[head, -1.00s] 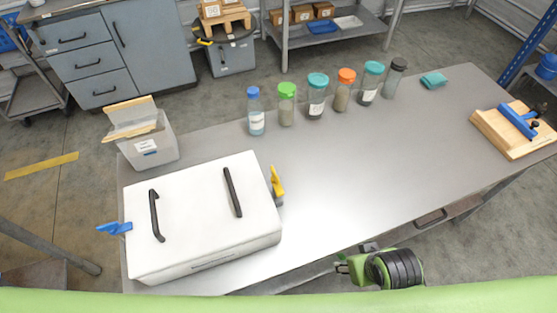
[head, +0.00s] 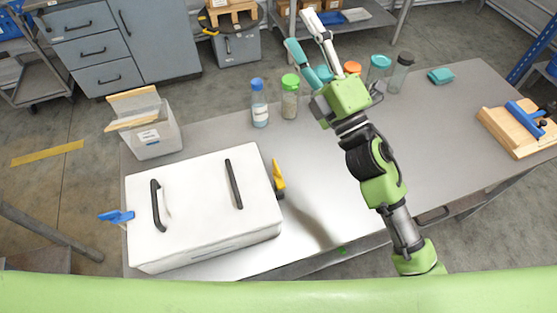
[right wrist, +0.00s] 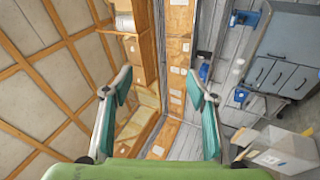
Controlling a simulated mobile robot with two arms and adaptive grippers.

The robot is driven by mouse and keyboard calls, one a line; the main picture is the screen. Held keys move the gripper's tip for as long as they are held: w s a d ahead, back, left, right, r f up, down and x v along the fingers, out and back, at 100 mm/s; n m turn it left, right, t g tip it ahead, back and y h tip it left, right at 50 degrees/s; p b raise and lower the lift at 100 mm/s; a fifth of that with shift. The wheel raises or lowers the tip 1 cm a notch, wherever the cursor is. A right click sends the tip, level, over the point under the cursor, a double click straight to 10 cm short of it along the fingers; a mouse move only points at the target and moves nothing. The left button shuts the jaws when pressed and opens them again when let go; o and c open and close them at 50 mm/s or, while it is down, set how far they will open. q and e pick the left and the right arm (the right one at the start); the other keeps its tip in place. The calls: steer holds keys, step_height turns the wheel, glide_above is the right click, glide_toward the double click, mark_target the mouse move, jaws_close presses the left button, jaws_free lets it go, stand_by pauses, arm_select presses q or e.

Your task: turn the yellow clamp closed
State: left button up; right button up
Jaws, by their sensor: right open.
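The yellow clamp (head: 279,180) sits on the right side of the white hopper box (head: 200,240) and stands roughly upright, its lever tip pointing up. The box lid is down and carries two black handles. A blue clamp (head: 117,216) sticks out from the left side of the box. My right gripper (head: 306,30) is raised above the table, up and to the right of the yellow clamp and well apart from it. Its two fingers are spread, with nothing between them in the right wrist view (right wrist: 160,85). My left gripper is in neither view.
Several bottles stand along the back edge, including a blue-capped one (head: 259,103) and a green-capped one (head: 290,97); my right gripper hides some. A bin (head: 152,140) stands behind the box. A teal cloth (head: 440,76) and a wooden board (head: 515,130) lie right. The table between box and arm is clear.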

steer(key=s+a+r+n+g+y, duration=0.25)
steer(key=a+n+g+y, duration=0.35)
steer(key=n, duration=0.3)
steer(key=s+a+r+n+g+y, duration=0.1)
steer(key=s+a+n+g+y, duration=0.35)
steer(key=n+g, duration=0.35)
steer(key=n+g+h, duration=0.8)
steer(key=n+h, duration=0.9)
steer(key=h, duration=0.1)
glide_toward(277, 166)
steer(key=p+x, duration=0.4)
steer(key=x, duration=0.3)
steer(key=shift+s+a+f, duration=0.1)
steer(key=shift+f, duration=0.2)
steer(key=shift+a+f, duration=0.2)
steer(key=shift+f, duration=0.3)
